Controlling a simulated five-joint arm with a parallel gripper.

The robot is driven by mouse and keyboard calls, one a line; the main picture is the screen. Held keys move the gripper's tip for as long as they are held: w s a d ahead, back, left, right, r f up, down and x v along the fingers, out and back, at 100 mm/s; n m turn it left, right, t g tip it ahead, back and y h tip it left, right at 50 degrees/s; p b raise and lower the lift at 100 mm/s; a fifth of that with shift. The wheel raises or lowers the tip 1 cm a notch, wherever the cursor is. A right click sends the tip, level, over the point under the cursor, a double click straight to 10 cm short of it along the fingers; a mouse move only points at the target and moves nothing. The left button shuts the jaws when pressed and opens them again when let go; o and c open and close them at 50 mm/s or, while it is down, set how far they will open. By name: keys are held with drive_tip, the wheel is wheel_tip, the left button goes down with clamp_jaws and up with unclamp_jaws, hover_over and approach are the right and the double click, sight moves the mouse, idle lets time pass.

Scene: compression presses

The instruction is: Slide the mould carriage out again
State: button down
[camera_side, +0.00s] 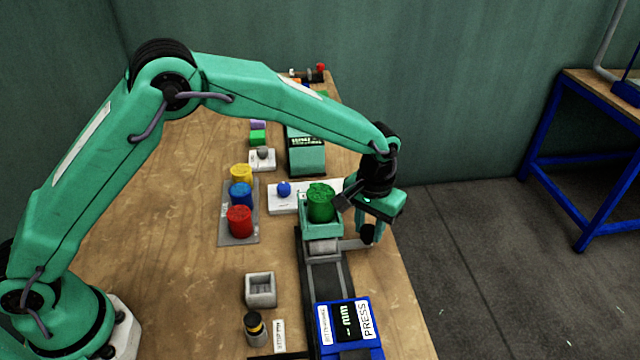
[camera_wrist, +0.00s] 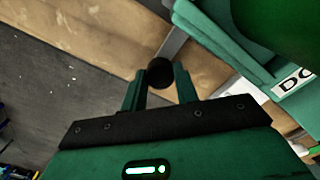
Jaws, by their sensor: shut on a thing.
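The mould carriage (camera_side: 311,229) is a teal tray on a dark rail (camera_side: 327,282), near the rail's far end and apart from the blue press (camera_side: 345,326). A green lumpy cylinder (camera_side: 321,203) sits in it. A grey handle bar (camera_side: 350,244) runs right from the carriage to a black ball knob (camera_side: 367,234). My gripper (camera_side: 371,226) is shut on the knob, which shows between the two fingers in the wrist view (camera_wrist: 159,73). The carriage (camera_wrist: 222,38) is at the upper right there, with the green cylinder (camera_wrist: 285,25) cut off by the frame.
A grey rack (camera_side: 224,234) with yellow, blue and red cylinders stands left of the carriage. A white plate with a blue ball (camera_side: 284,189) is just left of it. A teal box (camera_side: 306,152) stands behind. A grey square cup (camera_side: 260,289) is nearer. The table's right edge is close to the knob.

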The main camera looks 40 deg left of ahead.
drive_tip(key=s+d, duration=0.8)
drive_tip(key=shift+s+d+r, duration=0.1)
drive_tip(key=shift+s+d, duration=0.1)
drive_tip(key=shift+d, duration=0.05)
drive_tip(key=c, duration=1.1)
unclamp_jaws()
drive_tip(key=shift+o, duration=0.2)
wheel_tip(320, 180, up, 8)
